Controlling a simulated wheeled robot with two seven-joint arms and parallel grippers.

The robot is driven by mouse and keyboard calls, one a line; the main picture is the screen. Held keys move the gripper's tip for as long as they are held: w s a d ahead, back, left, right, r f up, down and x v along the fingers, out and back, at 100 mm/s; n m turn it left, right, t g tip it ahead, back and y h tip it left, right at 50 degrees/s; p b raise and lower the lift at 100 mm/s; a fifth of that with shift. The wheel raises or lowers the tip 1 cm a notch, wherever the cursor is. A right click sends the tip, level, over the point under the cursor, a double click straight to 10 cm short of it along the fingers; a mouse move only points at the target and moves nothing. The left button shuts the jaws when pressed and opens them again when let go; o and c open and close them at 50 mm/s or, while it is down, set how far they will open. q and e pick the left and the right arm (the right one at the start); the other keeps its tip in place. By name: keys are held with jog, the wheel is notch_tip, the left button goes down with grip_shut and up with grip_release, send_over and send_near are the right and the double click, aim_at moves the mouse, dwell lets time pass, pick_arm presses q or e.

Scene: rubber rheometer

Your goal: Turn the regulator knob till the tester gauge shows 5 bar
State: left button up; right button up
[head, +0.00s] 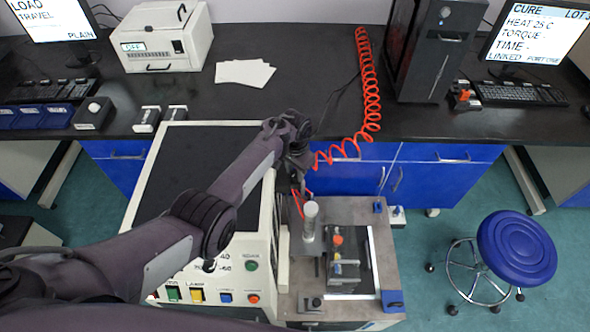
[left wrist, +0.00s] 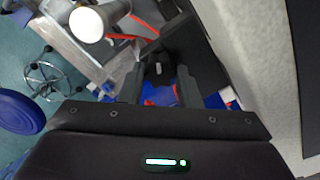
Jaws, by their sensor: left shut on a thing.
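My left gripper (head: 298,172) is at the back right corner of the large cream machine (head: 150,205), and my own arm covers much of that spot in the head view. In the left wrist view the left gripper (left wrist: 160,88) is shut on a black knob (left wrist: 158,68) with a small pale mark, between its two fingers. The knob and its regulator are hidden or too small to make out in the head view. I cannot find a readable tester gauge in either view. My right gripper is not in view.
A coiled red air hose (head: 368,90) runs down near the left gripper. A clear-grey cylinder (head: 311,222) stands on the grey bench (head: 350,208) just in front. A blue stool (head: 516,245) is at the right, with open floor around it.

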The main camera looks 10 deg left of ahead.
aim_at(295, 173)
pick_arm(q)
jog(key=shift+w+r+m, duration=0.1)
jog(key=shift+m, duration=0.2)
jog(key=o, duration=1)
jog(key=shift+r, duration=3.8)
